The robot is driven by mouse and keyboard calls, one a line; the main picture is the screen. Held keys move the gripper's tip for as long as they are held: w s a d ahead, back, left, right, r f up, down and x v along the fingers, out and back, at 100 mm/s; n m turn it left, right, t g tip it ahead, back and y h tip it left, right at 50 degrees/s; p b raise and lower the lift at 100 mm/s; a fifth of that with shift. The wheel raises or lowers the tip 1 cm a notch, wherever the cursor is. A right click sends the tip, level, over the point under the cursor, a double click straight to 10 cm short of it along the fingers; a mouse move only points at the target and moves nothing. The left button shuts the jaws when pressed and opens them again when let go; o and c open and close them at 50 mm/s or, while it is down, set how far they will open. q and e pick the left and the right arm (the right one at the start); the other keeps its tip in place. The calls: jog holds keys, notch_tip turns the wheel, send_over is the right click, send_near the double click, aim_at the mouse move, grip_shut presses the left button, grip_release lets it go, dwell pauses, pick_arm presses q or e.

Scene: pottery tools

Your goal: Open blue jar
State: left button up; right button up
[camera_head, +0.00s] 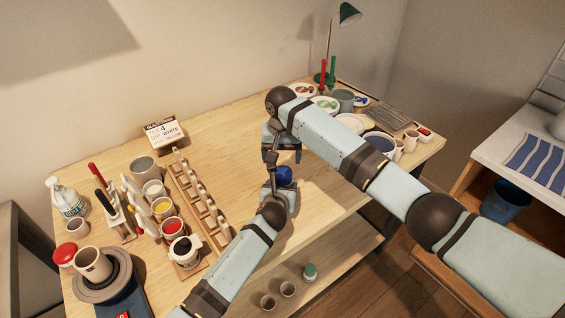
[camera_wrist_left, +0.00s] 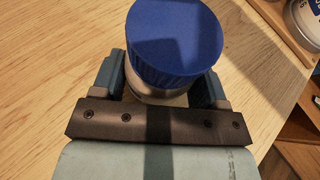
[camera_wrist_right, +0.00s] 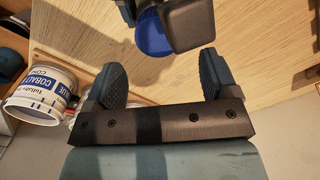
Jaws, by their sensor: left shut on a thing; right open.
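The blue jar has a ribbed blue lid (camera_wrist_left: 175,42) seated on a pale body (camera_wrist_left: 155,97). The lid also shows in the head view (camera_head: 285,174) and the right wrist view (camera_wrist_right: 152,36). My left gripper (camera_head: 281,190) is shut on the jar body below the lid, one finger on each side. My right gripper (camera_wrist_right: 168,78) is open and empty, just behind the jar in the head view, its fingers apart from the lid. In the right wrist view a dark box-shaped part of my left arm covers part of the lid.
A wooden rack (camera_head: 203,207) and paint pots, including a red one (camera_head: 172,228), stand left of the jar. A labelled cobalt blue pot (camera_wrist_right: 40,97) shows in the right wrist view. A sign (camera_head: 165,134) stands at the back. The table (camera_head: 225,125) is bare behind the rack.

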aim_at(283, 172)
jog(key=shift+r+m, duration=0.55)
jog(key=shift+m, duration=0.15)
notch_tip(283, 172, down, 8)
jog(key=shift+d+r, duration=0.1)
jog(key=shift+r, duration=0.1)
jog(key=c, duration=0.9)
jog(key=n, duration=0.3)
jog(key=o, duration=1)
